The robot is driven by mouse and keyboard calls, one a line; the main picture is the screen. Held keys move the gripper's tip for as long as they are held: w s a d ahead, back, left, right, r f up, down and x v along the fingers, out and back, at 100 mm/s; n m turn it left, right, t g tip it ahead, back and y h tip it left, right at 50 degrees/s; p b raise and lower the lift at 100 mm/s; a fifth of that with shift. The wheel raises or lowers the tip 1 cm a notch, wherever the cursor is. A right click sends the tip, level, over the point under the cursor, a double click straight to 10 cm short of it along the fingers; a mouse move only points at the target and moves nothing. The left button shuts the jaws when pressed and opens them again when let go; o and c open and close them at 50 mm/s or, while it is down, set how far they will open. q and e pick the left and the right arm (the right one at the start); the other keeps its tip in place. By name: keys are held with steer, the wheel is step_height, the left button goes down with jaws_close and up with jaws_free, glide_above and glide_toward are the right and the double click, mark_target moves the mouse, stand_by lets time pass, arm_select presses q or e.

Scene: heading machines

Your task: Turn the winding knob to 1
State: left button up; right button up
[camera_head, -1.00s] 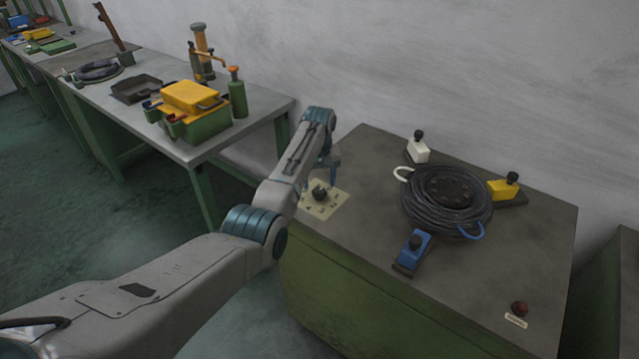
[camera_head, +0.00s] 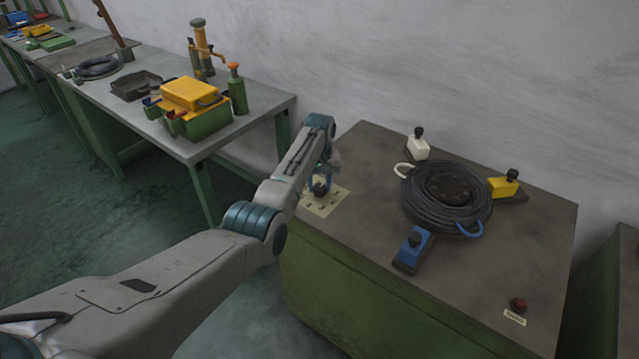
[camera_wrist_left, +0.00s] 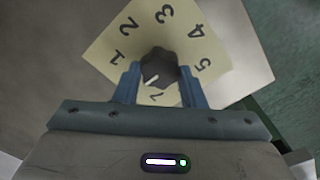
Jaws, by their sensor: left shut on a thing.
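The dark winding knob (camera_head: 320,189) stands on a cream dial plate (camera_head: 333,201) at the left corner of the machine top. In the wrist view the knob (camera_wrist_left: 158,66) sits between the blue fingers of my left gripper (camera_wrist_left: 158,80), which is shut on it. The gripper also shows in the head view (camera_head: 320,182), low over the plate. The plate (camera_wrist_left: 100,50) carries the figures 1 to 5 around the knob; another mark below the knob is partly hidden. The knob's white pointer line slants down and left, away from the 1. My right gripper is not in view.
A workbench (camera_head: 262,108) with a yellow-lidded box (camera_head: 190,92) stands at the left.

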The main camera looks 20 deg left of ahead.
mark_target(320, 187)
arm_select(q)
steer(key=shift+m, duration=0.3)
steer(key=m+p, duration=0.1)
steer(key=m, duration=0.1)
steer(key=shift+r+m+p, duration=0.15)
steer(key=shift+m+p, duration=0.25)
steer(key=m+p, duration=0.1)
steer(key=m, duration=0.2)
steer(key=shift+d+m, duration=0.1)
steer(key=shift+m, duration=1)
steer(key=o, duration=1)
step_height(320, 187, up, 11)
steer(key=b, duration=0.1)
steer(key=shift+f, duration=0.2)
